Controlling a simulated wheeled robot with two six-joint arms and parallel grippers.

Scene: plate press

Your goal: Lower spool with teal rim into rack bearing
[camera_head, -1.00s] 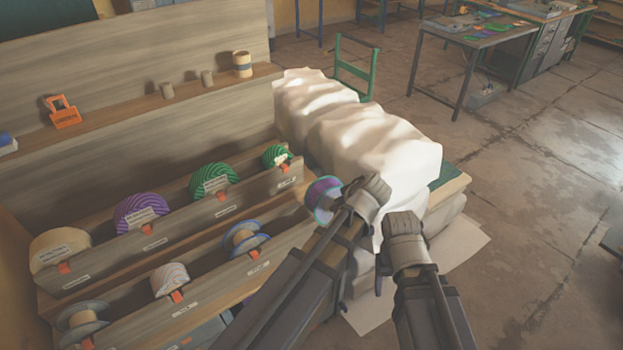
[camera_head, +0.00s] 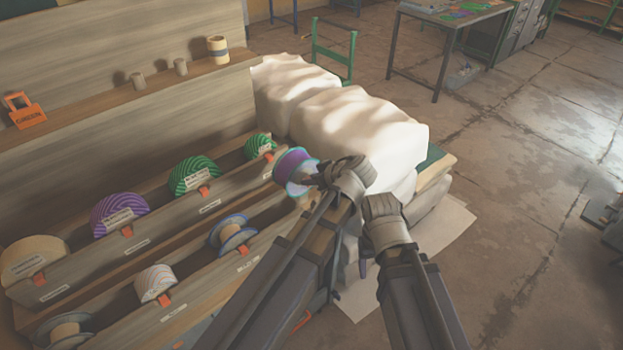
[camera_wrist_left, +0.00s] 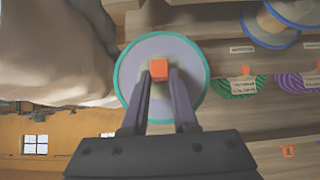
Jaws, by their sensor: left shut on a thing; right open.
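The spool with the teal rim (camera_head: 296,171) has purple thread and a pale flange. It is held in the air near the right end of the upper rack row, its axis roughly sideways. My left gripper (camera_wrist_left: 159,85) is shut on an orange piece at the centre of the spool's flange, seen face-on in the left wrist view. In the head view my left gripper (camera_head: 318,178) is partly hidden by its own wrist. The rack (camera_head: 165,230) has two rows of bearings. My right gripper is hidden behind its wrist in the head view.
Green spools (camera_head: 194,175), a purple spool (camera_head: 119,213) and a beige spool (camera_head: 34,260) sit in the upper row. A blue-rimmed spool (camera_head: 232,233) and a white one (camera_head: 155,282) sit below. A white-draped pile (camera_head: 360,130) stands close on the right.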

